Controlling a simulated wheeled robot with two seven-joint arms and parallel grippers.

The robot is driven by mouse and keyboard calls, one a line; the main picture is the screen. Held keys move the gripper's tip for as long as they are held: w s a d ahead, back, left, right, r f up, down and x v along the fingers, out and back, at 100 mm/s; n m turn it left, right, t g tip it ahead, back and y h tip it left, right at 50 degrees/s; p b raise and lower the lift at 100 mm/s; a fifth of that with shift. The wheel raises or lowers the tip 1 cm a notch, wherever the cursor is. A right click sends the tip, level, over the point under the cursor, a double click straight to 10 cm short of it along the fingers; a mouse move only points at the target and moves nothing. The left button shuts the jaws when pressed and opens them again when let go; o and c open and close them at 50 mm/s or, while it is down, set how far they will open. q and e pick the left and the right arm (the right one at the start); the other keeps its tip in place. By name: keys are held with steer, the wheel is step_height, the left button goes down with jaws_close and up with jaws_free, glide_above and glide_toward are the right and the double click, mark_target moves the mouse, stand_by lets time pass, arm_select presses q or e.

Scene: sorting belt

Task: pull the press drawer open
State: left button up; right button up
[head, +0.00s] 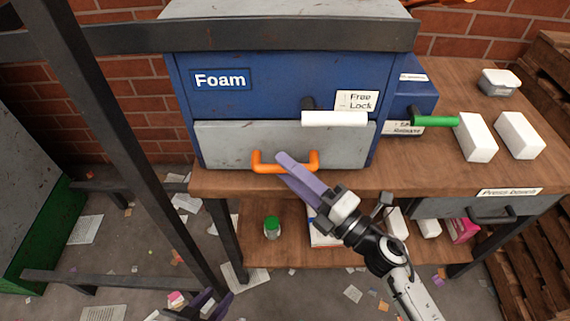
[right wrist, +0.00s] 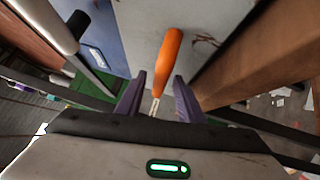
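The press is a blue cabinet (head: 285,85) labelled Foam on the wooden bench. Its grey drawer (head: 225,140) sits closed at the bottom, with an orange U-shaped handle (head: 263,166). My right gripper (head: 288,165) reaches up to the handle from the lower right. In the right wrist view, the orange handle (right wrist: 168,60) runs between the purple fingers of this gripper (right wrist: 159,85), with gaps at both sides; the fingers are open. My left gripper (head: 207,306) shows only partly at the bottom edge, low and away from the drawer, with its fingers apart and empty.
A white lever (head: 335,118) by the Free Lock label sticks out just above the drawer. A green lever (head: 435,122) and white blocks (head: 477,138) are to the right. A dark frame post (head: 120,130) stands at left. A dark-handled bench drawer (head: 445,208) is at right.

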steer(key=shift+w+a+r, duration=0.1)
steer(key=shift+w+a, duration=0.35)
steer(key=shift+a, duration=0.05)
arm_select(q)
steer(key=shift+s+f, duration=0.15)
arm_select(e)
jaws_close()
arm_select(q)
steer(key=shift+s+a+f, duration=0.1)
steer(key=shift+s, duration=0.1)
